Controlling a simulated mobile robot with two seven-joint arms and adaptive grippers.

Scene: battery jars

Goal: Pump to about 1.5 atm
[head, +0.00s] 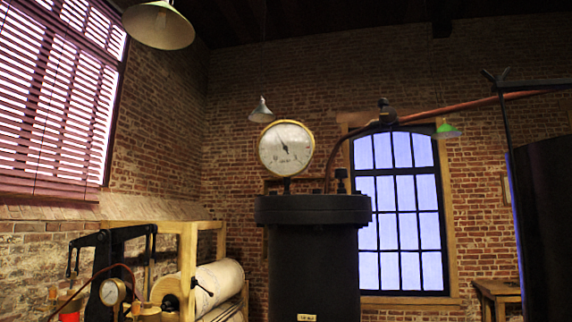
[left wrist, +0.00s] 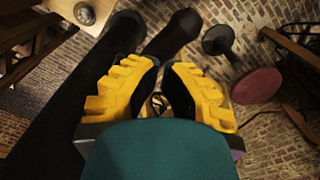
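A large round pressure gauge (head: 286,148) with a brass rim and white face stands on top of a dark cylindrical vessel (head: 313,260) in the head view. Its needle points up and slightly left; the numbers are too small to read. A reddish pipe (head: 440,113) runs from the vessel's top to the right. No pump handle can be made out. My right gripper is out of view.
At lower left are a smaller gauge (head: 112,292) on a black device and a wooden rack (head: 186,250) with a pale roll (head: 215,283). A tall dark body (head: 545,220) stands at right. In the left wrist view a reddish disc (left wrist: 257,86) is above the brick floor.

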